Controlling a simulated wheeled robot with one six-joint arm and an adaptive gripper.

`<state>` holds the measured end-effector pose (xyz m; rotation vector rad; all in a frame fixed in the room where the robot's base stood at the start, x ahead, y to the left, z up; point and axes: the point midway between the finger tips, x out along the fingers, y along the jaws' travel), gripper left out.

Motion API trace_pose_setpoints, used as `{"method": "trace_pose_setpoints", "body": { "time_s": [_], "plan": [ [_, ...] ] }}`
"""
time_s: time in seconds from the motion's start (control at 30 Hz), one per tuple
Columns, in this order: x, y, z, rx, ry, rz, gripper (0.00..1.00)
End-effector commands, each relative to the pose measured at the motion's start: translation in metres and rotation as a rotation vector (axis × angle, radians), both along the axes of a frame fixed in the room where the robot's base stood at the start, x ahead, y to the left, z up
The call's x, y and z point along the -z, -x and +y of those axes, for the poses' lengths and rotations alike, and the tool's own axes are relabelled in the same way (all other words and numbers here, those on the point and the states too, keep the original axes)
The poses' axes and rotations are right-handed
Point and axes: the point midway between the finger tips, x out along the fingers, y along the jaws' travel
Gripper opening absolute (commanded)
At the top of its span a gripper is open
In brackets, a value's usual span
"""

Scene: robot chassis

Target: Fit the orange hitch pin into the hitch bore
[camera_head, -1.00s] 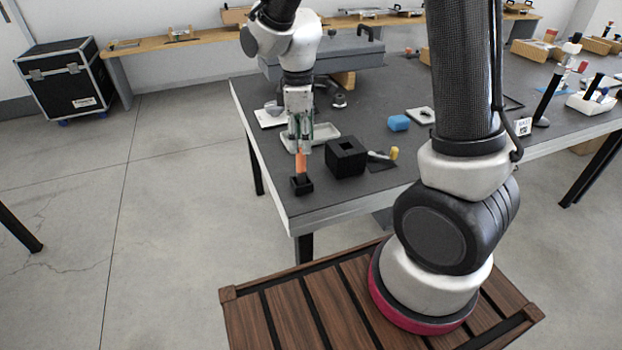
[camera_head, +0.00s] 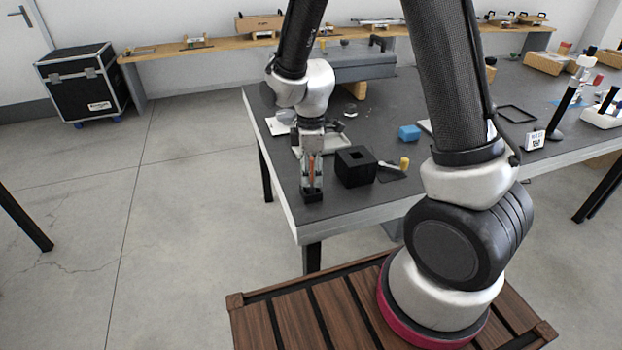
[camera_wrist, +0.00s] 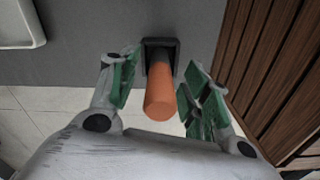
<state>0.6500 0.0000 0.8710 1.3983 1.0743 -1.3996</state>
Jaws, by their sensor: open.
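The orange hitch pin (camera_wrist: 161,92) stands upright in a small black square holder (camera_wrist: 152,43) near the table's front corner. The pin (camera_head: 311,166) and the holder (camera_head: 312,195) also show in the head view. My gripper (camera_wrist: 160,82) is open, with one green-padded finger on each side of the pin. In the wrist view a gap shows between the pin and the fingers. In the head view my gripper (camera_head: 312,180) reaches down around the pin and partly hides it. A black block with a square bore in its top (camera_head: 356,167) stands just right of the holder.
A yellow-ended tool (camera_head: 403,163) lies right of the black block, and a blue block (camera_head: 410,132) sits behind it. A pale tray (camera_head: 335,142) lies behind my gripper. The grey table's (camera_head: 345,215) front strip is clear.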

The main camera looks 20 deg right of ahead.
Motion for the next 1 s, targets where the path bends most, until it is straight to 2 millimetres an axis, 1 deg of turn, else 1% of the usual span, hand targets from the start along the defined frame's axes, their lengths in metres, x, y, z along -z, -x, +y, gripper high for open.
{"method": "trace_pose_setpoints", "body": {
  "time_s": [0.1, 0.37, 0.63, 0.73, 0.87, 1.0],
  "plan": [
    [0.0, 0.0, 0.0, 0.0, 0.0, 0.0, 0.47],
    [-0.001, 0.0, 0.0, 0.0, 0.0, -0.001, 0.0],
    [-0.001, 0.0, 0.0, 0.0, -0.001, -0.001, 0.0],
    [-0.008, -0.001, 0.0, 0.0, -0.002, -0.005, 0.0],
    [-0.031, -0.002, 0.001, 0.0, -0.002, -0.007, 0.0],
    [-0.062, -0.001, 0.0, 0.0, -0.003, -0.006, 0.0]
  ]
}}
